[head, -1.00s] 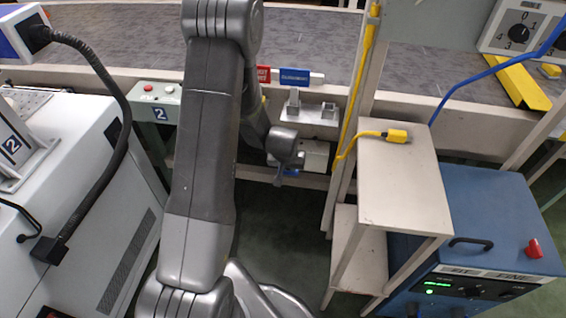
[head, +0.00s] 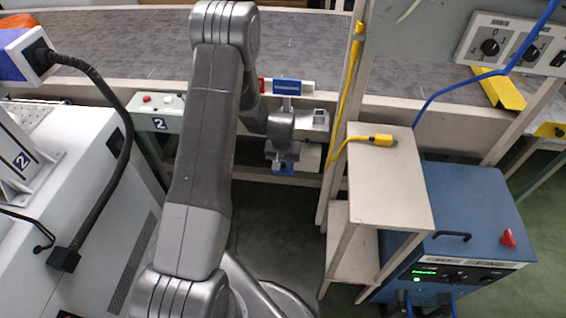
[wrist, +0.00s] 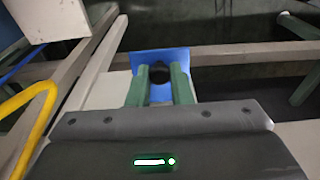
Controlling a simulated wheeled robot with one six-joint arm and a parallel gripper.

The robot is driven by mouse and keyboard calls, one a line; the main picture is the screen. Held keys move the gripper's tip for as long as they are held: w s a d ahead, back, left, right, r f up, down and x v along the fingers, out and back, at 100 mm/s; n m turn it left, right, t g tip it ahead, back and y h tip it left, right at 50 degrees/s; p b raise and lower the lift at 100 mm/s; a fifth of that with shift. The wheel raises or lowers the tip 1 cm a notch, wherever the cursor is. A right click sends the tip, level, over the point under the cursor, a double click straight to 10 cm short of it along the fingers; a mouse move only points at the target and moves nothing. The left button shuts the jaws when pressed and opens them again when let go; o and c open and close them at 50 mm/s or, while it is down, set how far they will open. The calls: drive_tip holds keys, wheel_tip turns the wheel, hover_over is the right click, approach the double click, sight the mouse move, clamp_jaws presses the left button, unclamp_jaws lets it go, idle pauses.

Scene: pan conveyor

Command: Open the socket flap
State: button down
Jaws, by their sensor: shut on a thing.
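The socket flap is a blue plate (wrist: 181,56) in the wrist view, at the end of my gripper (wrist: 161,78). My gripper is shut on the flap; the exact grip point is hard to make out. In the head view my gripper (head: 284,157) is low in front of the conveyor frame, with a bit of the blue flap (head: 285,170) below it. A pale box (head: 311,157) is just to its right. The socket itself cannot be made out.
A beige shelf stand (head: 385,190) with a yellow cable plug (head: 382,139) on top is close on the right. A blue power unit (head: 470,215) stands beyond it. A white machine (head: 90,215) is at left. The green floor between is clear.

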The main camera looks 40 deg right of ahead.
idle(0.4)
drive_tip(key=c, duration=1.3)
unclamp_jaws()
drive_tip(key=shift+r, duration=0.1)
wheel_tip(320, 180, up, 14)
drive_tip(key=s+a, duration=0.1)
drive_tip(key=shift+a+f, duration=0.15)
drive_tip(key=shift+f, duration=0.1)
drive_tip(key=f, duration=0.4)
drive_tip(key=d+f, duration=0.1)
drive_tip(key=f, duration=0.4)
drive_tip(key=w+f, duration=0.1)
drive_tip(key=f, duration=0.3)
drive_tip(key=shift+d+f, duration=0.2)
drive_tip(key=shift+f, duration=0.15)
drive_tip(key=shift+r, duration=0.1)
